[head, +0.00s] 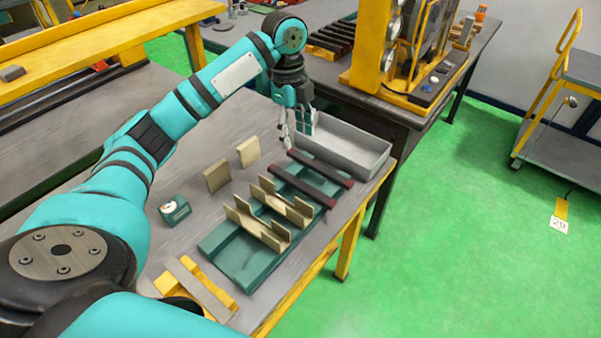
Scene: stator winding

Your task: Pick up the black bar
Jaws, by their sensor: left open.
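Two dark bars, black with a reddish tint, lie side by side across the far end of a green tray (234,266). The farther bar (322,169) is close to a grey bin, and the nearer bar (303,187) is beside it. My left gripper (298,138) points down just beyond and left of the farther bar's left end, near the bin's left corner. It is open, with nothing visible between its fingers. Whether its tips are at bar height is hard to tell. My right gripper is not in view.
Pale slotted holders (260,228) stand on the green tray. The grey bin (345,148) is empty behind the bars. Two pale blocks (217,176) and a small green gauge box (174,210) stand on the table to the left. A yellow-framed machine (400,55) stands behind.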

